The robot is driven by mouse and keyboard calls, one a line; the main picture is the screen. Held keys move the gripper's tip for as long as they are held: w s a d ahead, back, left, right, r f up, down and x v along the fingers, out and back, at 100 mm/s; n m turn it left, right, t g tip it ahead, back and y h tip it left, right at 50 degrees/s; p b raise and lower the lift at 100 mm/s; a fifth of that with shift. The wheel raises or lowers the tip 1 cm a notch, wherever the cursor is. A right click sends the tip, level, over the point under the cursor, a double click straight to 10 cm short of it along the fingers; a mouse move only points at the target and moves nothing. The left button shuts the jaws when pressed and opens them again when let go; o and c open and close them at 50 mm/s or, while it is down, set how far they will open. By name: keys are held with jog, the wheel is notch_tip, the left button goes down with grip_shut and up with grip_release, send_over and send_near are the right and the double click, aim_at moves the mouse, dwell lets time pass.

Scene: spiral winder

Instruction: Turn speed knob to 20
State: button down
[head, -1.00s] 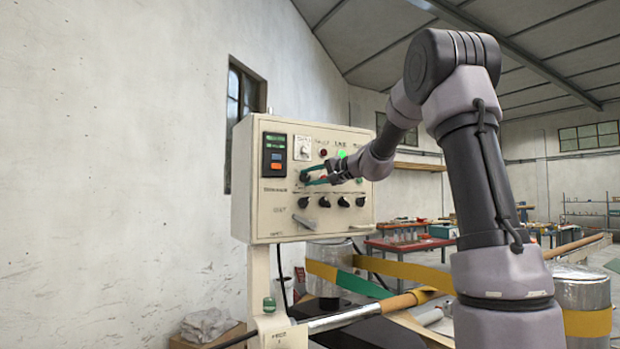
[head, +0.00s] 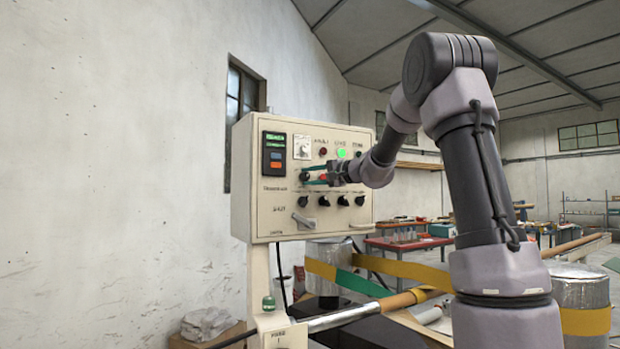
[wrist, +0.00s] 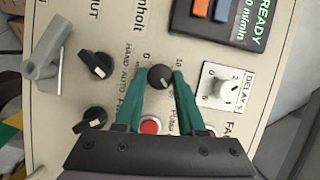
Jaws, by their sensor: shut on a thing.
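The black round knob (wrist: 160,77) sits on the cream control panel (head: 262,215), with scale marks such as 0 and 10 printed beside it in the wrist view. The green fingers of my gripper (wrist: 163,76) are closed on its two sides. In the head view my gripper (head: 308,176) reaches to the knob from the right, and the fingers partly hide it. The display (wrist: 247,22) reads READY and appears to show 0 m/min. The knob's exact pointer setting is too small to read.
A red button (wrist: 150,124) lies between my fingers, below the knob in the wrist view. The white delay dial (wrist: 221,85) is close to the right finger. Other black knobs (wrist: 96,65) and a grey lever (wrist: 45,55) stick out to the left. A green lamp (head: 341,153) is lit.

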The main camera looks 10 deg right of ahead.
jog(key=c, duration=0.5)
grip_release()
jog(key=v, duration=1)
jog(key=shift+s+d, duration=0.25)
jog(key=shift+s, duration=0.05)
jog(key=s+a+f+n+g+h, duration=0.1)
jog(key=s+a+f+n+g, duration=0.2)
jog(key=s, duration=0.6)
jog(key=s+a+f+g+h, duration=0.2)
jog(key=s+a+f+g, duration=0.15)
jog(key=s, duration=0.55)
jog(key=s+d+f+h, duration=0.2)
jog(key=s+f+h, duration=0.1)
jog(key=s+f, duration=0.2)
jog(key=s+d+f+n+h, duration=0.1)
jog(key=s+d+f+h, duration=0.1)
jog(key=s+f, duration=0.3)
jog(key=s+h, duration=0.1)
jog(key=s, duration=0.3)
jog(key=shift+d+n, duration=0.25)
jog(key=shift+n, duration=0.05)
